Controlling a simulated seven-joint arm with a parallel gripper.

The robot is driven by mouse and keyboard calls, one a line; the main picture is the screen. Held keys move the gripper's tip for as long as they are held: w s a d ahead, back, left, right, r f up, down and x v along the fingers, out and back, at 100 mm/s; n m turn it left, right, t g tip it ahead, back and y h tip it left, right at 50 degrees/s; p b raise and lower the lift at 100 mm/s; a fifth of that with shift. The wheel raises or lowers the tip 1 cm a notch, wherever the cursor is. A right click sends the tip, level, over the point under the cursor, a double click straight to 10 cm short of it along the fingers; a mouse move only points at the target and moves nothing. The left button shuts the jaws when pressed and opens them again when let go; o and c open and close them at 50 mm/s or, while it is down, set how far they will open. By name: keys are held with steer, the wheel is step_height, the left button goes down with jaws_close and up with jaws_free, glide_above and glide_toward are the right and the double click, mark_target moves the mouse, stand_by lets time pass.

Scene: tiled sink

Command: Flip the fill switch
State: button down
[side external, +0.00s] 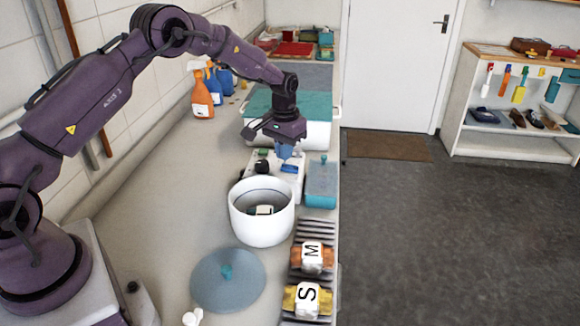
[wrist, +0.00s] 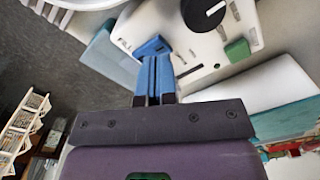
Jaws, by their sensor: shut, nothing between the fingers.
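A white control box (side external: 268,166) stands on the counter behind the white pot. In the wrist view, the box (wrist: 185,40) carries a black round knob (wrist: 203,12), a blue switch (wrist: 151,47) and a green switch (wrist: 237,50). The blue switch (side external: 290,168) also shows in the side view. My gripper (side external: 285,154) points down over the box, its blue fingers shut and empty. In the wrist view the fingertips (wrist: 153,60) lie close to the blue switch; I cannot tell whether they touch it.
A white pot (side external: 262,228) with something inside stands in front of the box. A round blue-grey lid (side external: 228,282) lies in front.

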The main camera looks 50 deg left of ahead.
mark_target(284, 167)
steer(key=shift+f, duration=1.35)
stand_by(0.4)
steer(key=shift+r, duration=3.55)
steer(key=shift+s+f, duration=0.15)
steer(key=shift+f, duration=0.05)
steer(key=s, duration=0.2)
steer(key=s+d, duration=0.1)
steer(key=shift+f+g, duration=0.25)
steer(key=shift+g, duration=0.05)
steer(key=s+d+r+m+t, duration=0.1)
steer(key=s+d+r+t, duration=0.2)
steer(key=s+r, duration=0.7)
steer(key=s+d+r+m+t, duration=0.2)
steer(key=s+d+r, duration=0.5)
steer(key=s, duration=1.1)
step_height(284, 167, up, 4)
steer(key=shift+s+d+f+t, duration=0.15)
steer(key=shift+d+t, duration=0.25)
steer(key=shift+t, duration=0.2)
